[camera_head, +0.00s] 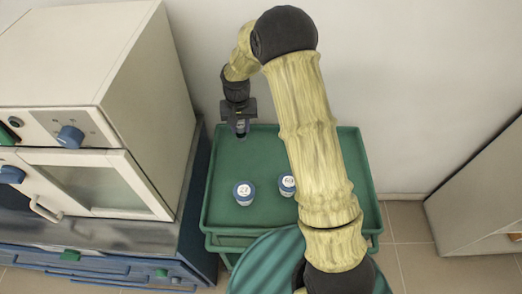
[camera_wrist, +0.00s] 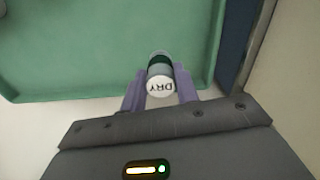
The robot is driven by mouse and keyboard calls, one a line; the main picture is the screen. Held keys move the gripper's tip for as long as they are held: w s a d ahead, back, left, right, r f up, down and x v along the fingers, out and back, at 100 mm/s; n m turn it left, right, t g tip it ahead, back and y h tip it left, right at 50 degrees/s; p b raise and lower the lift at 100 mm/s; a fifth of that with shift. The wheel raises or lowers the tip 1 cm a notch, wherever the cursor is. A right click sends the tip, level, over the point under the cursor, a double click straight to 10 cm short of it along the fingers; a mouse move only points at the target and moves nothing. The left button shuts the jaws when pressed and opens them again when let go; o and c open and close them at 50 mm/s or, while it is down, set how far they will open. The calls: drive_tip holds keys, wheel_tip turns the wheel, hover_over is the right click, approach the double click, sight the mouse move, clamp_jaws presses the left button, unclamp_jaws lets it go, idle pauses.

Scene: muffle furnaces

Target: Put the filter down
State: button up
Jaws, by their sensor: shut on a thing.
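The filter (camera_wrist: 160,84) is a small cylinder with a white end marked "DRY" and a dark green and grey body behind it. In the wrist view it sits between the two purple fingers of my gripper (camera_wrist: 160,80), which is shut on it. In the head view my gripper (camera_head: 240,127) points down over the back left part of the green tray (camera_head: 325,140). The filter is small and dark there, mostly hidden by the fingers. I cannot tell the gap between it and the tray floor.
Two blue and white labelled jars (camera_head: 244,193) (camera_head: 287,185) stand on the tray; my arm passes close to the right one. A furnace (camera_head: 90,140) stands left of the tray. A pale cabinet (camera_head: 485,195) is at right. The tray floor around the gripper is clear.

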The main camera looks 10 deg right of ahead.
sight(242, 140)
drive_tip(key=shift+f, duration=1.8)
drive_tip(key=shift+w+f+p, duration=0.1)
drive_tip(key=shift+f+p, duration=0.35)
drive_tip(key=shift+f, duration=1.45)
drive_tip(key=shift+f, duration=0.15)
drive_tip(key=o, duration=1)
